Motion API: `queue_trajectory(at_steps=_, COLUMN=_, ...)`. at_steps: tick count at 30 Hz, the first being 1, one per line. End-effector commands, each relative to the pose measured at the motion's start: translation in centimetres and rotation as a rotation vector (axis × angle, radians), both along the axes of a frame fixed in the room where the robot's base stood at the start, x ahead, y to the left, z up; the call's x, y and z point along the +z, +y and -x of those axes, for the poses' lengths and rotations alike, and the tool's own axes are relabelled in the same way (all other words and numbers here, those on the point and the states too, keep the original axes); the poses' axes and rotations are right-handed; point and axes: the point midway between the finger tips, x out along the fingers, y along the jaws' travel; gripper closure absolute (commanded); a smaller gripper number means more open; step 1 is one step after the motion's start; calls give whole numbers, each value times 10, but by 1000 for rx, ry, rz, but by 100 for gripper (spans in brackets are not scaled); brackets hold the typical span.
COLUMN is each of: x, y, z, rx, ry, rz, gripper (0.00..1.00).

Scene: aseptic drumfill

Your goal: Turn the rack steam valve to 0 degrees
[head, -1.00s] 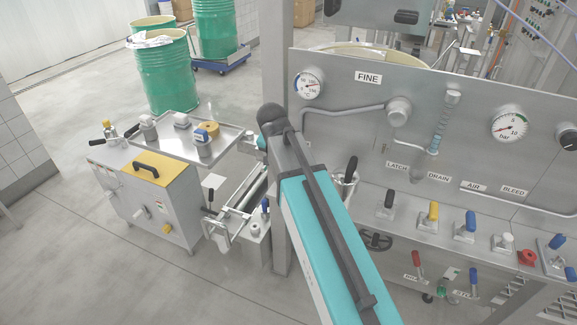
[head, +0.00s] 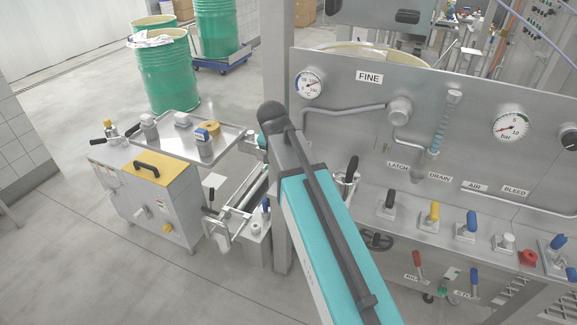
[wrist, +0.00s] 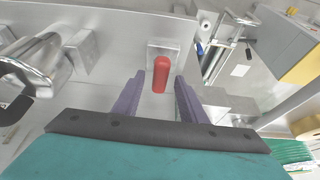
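A red lever handle (wrist: 161,73) stands out from a grey mount (wrist: 163,52) in the wrist view. My gripper (wrist: 160,83) is open, with its two purple fingers on either side of the handle's near end. Gaps show on both sides, and the fingers do not appear to touch it. In the head view a red lever (head: 417,259) hangs low on the panel, above a small label too blurred to read surely. I cannot tell for certain that it is the same handle. My gripper is hidden in the head view behind my teal arm.
A blue lever (head: 474,275) hangs to the right of the red one. A row of black, yellow and blue valve handles (head: 434,212) lies above. A dark handwheel (head: 377,241) is beside my arm. A shiny curved metal part (wrist: 40,65) is close on the wrist view's left.

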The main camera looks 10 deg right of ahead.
Motion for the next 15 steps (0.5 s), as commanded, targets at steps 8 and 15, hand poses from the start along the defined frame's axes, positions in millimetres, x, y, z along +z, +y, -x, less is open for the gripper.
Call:
queue_trajectory(at_steps=8, x=20, y=6, z=7, rx=2, ry=-2, rz=0, gripper=62)
queue_trajectory(at_steps=15, x=44, y=11, z=15, rx=0, ry=-1, rz=1, gripper=62)
